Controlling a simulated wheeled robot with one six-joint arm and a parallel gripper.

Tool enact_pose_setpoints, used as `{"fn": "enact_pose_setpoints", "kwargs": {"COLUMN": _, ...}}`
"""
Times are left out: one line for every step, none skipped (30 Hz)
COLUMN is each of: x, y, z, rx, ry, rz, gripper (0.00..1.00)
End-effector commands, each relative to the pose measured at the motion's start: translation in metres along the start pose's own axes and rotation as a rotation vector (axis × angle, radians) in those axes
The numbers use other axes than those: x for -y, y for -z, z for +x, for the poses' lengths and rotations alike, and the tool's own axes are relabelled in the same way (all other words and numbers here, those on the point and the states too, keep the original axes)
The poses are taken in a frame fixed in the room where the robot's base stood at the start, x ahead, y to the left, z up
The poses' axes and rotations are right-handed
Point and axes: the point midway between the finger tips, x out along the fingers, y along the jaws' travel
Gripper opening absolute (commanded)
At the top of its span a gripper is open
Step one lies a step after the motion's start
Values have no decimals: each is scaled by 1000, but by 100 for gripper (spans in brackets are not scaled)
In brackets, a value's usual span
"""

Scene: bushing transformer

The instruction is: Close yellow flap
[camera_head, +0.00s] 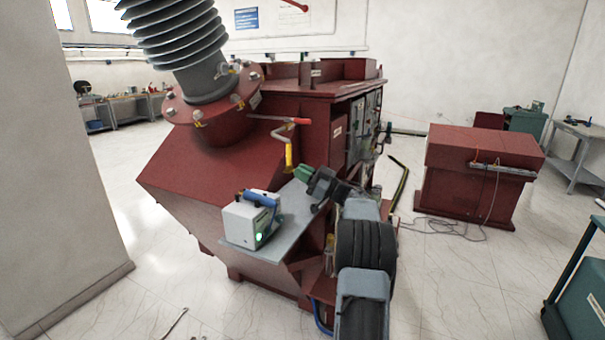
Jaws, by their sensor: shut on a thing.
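A yellow bent piece (289,155), which I take for the yellow flap, hangs below a red-tipped bar (290,121) at the side of the dark red transformer (205,170). My gripper (300,172), with green fingertips, is at its lower end. The fingers are shut on what appears to be this yellow piece. The exact grip is too small to see. My arm comes up from the bottom right and covers part of the transformer's side.
A white and blue device (243,224) with a green light stands on a grey shelf (288,222) just below my gripper. The tall grey ribbed bushing (180,45) rises at the upper left. A red cabinet (470,175) stands to the right. Floor between is mostly clear, with loose cables.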

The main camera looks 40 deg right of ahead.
Motion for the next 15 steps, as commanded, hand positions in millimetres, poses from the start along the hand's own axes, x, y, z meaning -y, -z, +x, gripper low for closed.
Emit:
{"fn": "enact_pose_setpoints", "kwargs": {"x": 0, "y": 0, "z": 0, "rx": -1, "ry": 0, "rz": 0, "gripper": 0}}
{"fn": "enact_pose_setpoints", "kwargs": {"x": 0, "y": 0, "z": 0, "rx": -1, "ry": 0, "rz": 0, "gripper": 0}}
{"fn": "enact_pose_setpoints", "kwargs": {"x": 0, "y": 0, "z": 0, "rx": -1, "ry": 0, "rz": 0, "gripper": 13}}
{"fn": "enact_pose_setpoints", "kwargs": {"x": 0, "y": 0, "z": 0, "rx": -1, "ry": 0, "rz": 0, "gripper": 16}}
{"fn": "enact_pose_setpoints", "kwargs": {"x": 0, "y": 0, "z": 0, "rx": -1, "ry": 0, "rz": 0, "gripper": 19}}
{"fn": "enact_pose_setpoints", "kwargs": {"x": 0, "y": 0, "z": 0, "rx": -1, "ry": 0, "rz": 0, "gripper": 23}}
{"fn": "enact_pose_setpoints", "kwargs": {"x": 0, "y": 0, "z": 0, "rx": -1, "ry": 0, "rz": 0, "gripper": 26}}
{"fn": "enact_pose_setpoints", "kwargs": {"x": 0, "y": 0, "z": 0, "rx": -1, "ry": 0, "rz": 0, "gripper": 29}}
{"fn": "enact_pose_setpoints", "kwargs": {"x": 0, "y": 0, "z": 0, "rx": -1, "ry": 0, "rz": 0, "gripper": 32}}
{"fn": "enact_pose_setpoints", "kwargs": {"x": 0, "y": 0, "z": 0, "rx": -1, "ry": 0, "rz": -1, "gripper": 35}}
{"fn": "enact_pose_setpoints", "kwargs": {"x": 0, "y": 0, "z": 0, "rx": -1, "ry": 0, "rz": -1, "gripper": 36}}
{"fn": "enact_pose_setpoints", "kwargs": {"x": 0, "y": 0, "z": 0, "rx": -1, "ry": 0, "rz": -1, "gripper": 36}}
{"fn": "enact_pose_setpoints", "kwargs": {"x": 0, "y": 0, "z": 0, "rx": -1, "ry": 0, "rz": -1, "gripper": 36}}
{"fn": "enact_pose_setpoints", "kwargs": {"x": 0, "y": 0, "z": 0, "rx": -1, "ry": 0, "rz": -1, "gripper": 36}}
{"fn": "enact_pose_setpoints", "kwargs": {"x": 0, "y": 0, "z": 0, "rx": -1, "ry": 0, "rz": -1, "gripper": 36}}
